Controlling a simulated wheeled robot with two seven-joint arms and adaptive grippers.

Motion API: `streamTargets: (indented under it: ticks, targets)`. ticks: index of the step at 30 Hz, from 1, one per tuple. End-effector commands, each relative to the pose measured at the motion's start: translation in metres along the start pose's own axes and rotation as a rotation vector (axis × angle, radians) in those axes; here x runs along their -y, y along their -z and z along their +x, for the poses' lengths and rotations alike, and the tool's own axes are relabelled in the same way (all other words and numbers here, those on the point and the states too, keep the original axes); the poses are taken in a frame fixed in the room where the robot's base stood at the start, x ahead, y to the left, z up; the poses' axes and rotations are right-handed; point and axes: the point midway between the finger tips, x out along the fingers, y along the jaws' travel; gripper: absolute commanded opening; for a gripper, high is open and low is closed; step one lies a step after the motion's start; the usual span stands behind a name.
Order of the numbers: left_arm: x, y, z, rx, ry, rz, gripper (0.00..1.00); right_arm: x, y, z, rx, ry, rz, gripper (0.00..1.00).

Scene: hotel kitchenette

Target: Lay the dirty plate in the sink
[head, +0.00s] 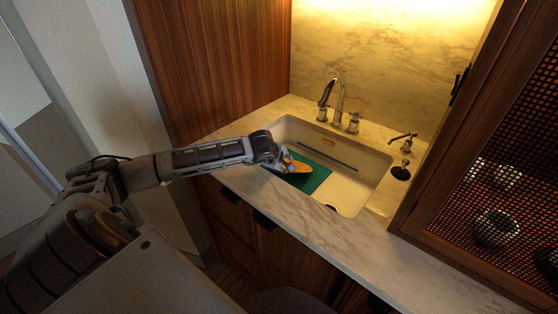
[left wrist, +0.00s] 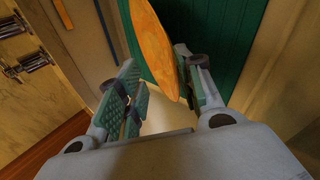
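The orange plate (head: 299,169) is inside the left part of the sink, over a flat green piece (head: 316,180). In the left wrist view the plate (left wrist: 158,40) shows as a narrow orange oval, seen at a slant. My left gripper (head: 284,160) is over the sink's left side, right at the plate. In the left wrist view its fingers (left wrist: 158,90) are apart; the plate's near end lies close to the right finger, with a gap to the left finger. I cannot tell whether that finger touches it. The sink (head: 348,190) is a pale rectangular basin. My right gripper is not in view.
A faucet (head: 338,100) with handles stands behind the sink, and a soap dispenser (head: 403,142) at its right. Marble counter (head: 330,236) runs along the front. A mesh-fronted cabinet (head: 490,190) stands at the right, a wooden panel (head: 220,60) at the left. The sink's right part is clear.

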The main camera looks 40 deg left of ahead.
Motion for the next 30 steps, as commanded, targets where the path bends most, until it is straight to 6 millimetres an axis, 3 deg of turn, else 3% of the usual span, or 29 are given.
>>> streamTargets:
  ticks: [15, 30]
  targets:
    - [0.0, 0.0, -0.045, -0.001, -0.001, 0.0, 0.36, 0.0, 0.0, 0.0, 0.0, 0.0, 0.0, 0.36]
    - [0.0, 0.0, -0.052, 0.0, 0.0, 0.0, 0.36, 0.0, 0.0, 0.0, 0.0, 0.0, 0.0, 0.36]
